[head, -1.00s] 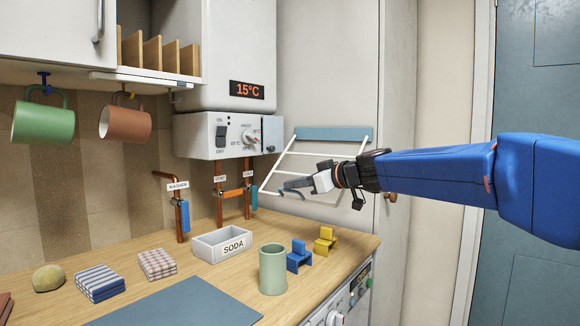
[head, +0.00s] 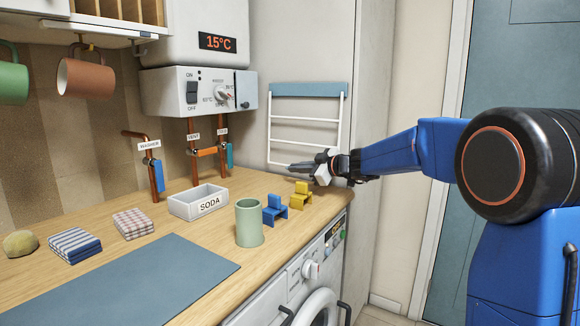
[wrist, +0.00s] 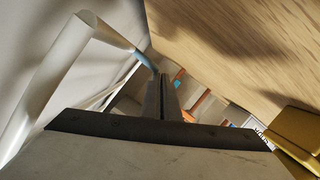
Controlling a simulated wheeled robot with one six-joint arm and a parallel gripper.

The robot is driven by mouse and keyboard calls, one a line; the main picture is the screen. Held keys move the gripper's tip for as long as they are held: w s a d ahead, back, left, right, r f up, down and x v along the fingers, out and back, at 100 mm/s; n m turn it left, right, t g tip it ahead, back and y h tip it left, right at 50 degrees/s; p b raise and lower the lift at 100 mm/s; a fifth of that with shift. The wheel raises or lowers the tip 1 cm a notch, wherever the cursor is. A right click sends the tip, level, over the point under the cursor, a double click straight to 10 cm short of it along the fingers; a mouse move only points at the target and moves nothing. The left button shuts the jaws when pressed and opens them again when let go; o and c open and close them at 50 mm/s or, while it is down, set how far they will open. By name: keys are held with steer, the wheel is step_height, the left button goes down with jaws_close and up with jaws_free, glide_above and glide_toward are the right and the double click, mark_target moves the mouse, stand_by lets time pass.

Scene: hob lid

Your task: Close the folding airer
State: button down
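The folding airer is a white wire rack hung from a blue-grey top bar (head: 309,90) on the side of the tall cupboard. In the head view its white rungs (head: 305,119) hang down almost flat against the panel. In the wrist view a thick white rod (wrist: 60,75) runs on the left, with a curved blue piece (wrist: 145,60) at its end. My gripper (head: 293,167) is at the airer's lower end, low over the worktop. Its fingers (wrist: 162,90) look shut together, with the tips by the blue piece. Whether they touch it is unclear.
A yellow chair-shaped stand (head: 300,196) and a blue one (head: 274,209) stand close below my gripper. A green cup (head: 249,224) and a SODA tray (head: 198,203) are further left. The boiler box (head: 200,91) and copper pipes are on the wall.

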steer(key=shift+w+d+f+n+t, duration=0.15)
steer(key=shift+w+d+f+n, duration=0.05)
steer(key=shift+w+d, duration=0.25)
steer(key=shift+w+d+f+n+t, duration=0.2)
steer(key=shift+w+d, duration=0.1)
steer(key=shift+w, duration=0.2)
steer(key=shift+d, duration=0.1)
